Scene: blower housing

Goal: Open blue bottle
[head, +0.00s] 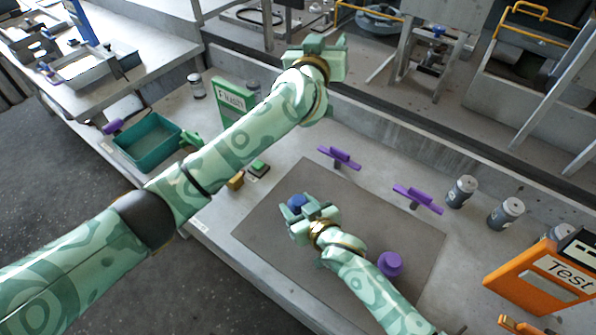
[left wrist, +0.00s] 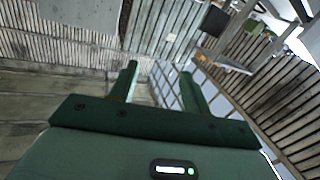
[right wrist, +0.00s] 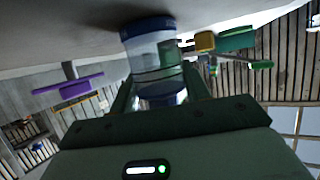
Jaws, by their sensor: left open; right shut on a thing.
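The blue bottle (head: 297,202) stands on the grey mat (head: 262,232), with its blue top showing beside my right gripper (head: 306,213). In the right wrist view the bottle (right wrist: 152,50) has a clear, pale body and a dark blue band at its end. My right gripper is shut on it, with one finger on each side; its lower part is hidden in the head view. My left gripper (head: 322,58) is raised high, away from the bottle, near the back wall of the bench. Its two fingers (left wrist: 158,88) are apart with nothing between them.
A purple cylinder (head: 390,264) stands beside my right forearm. Two purple T-shaped handles (head: 340,157) (head: 417,198) stand at the mat's back edge. Grey jars (head: 462,191) and an orange Test box (head: 545,275) are at right. A teal bin (head: 148,148) is at left.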

